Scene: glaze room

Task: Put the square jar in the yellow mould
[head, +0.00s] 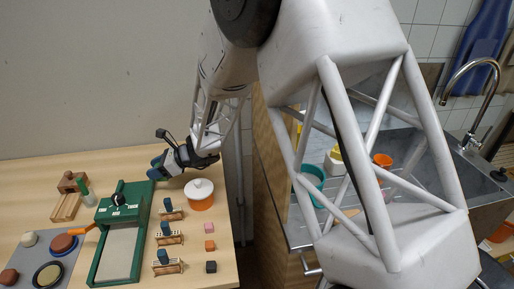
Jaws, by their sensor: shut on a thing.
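My gripper (158,167) is at the back of the wooden table, with blue parts at its end. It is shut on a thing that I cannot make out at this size. It is behind and left of the white-lidded orange pot and near the back right corner of the green frame. I cannot pick out a square jar or a yellow mould for certain. A small yellow thing (336,153) shows between my arm's struts by the sink; I cannot tell what it is.
The table holds a green frame (97,262), the pot (200,204), several small wooden stands (168,240) with blue blocks, and small cubes (210,245). A grey mat (70,266) with round pieces lies front left. My arm hides part of the sink counter (440,160).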

